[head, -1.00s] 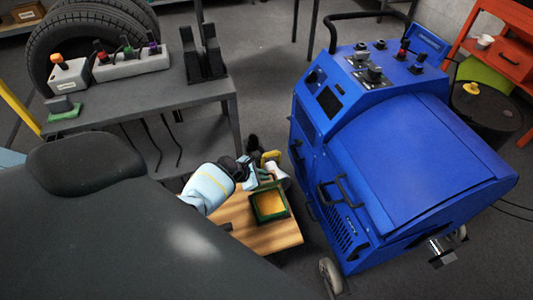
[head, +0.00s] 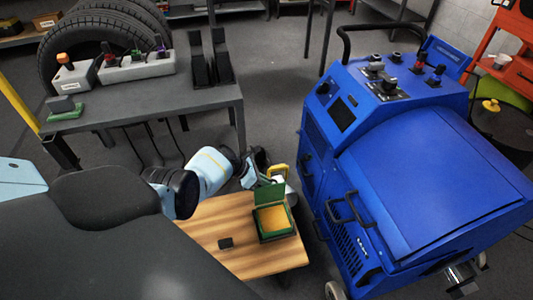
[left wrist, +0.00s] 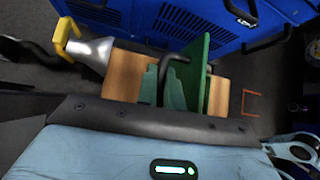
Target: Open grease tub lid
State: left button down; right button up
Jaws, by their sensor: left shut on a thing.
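The green grease tub (head: 289,234) stands on a small wooden table, with yellow-orange grease showing inside it. Its green lid (head: 269,196) stands raised, close to upright, at the tub's far edge. In the left wrist view the lid (left wrist: 204,75) is a green panel seen nearly edge-on, with a dark curved bar beside it. My left gripper (head: 262,183) is at the raised lid and shut on it. The exact contact is partly hidden. My right gripper is in neither view.
A silver item with a yellow handle (head: 279,171) stands behind the tub. The blue dynamometer cabinet (head: 400,190) rises close on the right. A grey bench (head: 160,95) stands behind left.

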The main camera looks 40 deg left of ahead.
pick_arm(q)
jog(key=shift+f, duration=0.1)
dwell(0.3)
jog(key=c, duration=1.8)
grip_release()
jog(key=p+v, duration=0.5)
jog(key=v, duration=0.3)
jog(key=shift+f, duration=0.1)
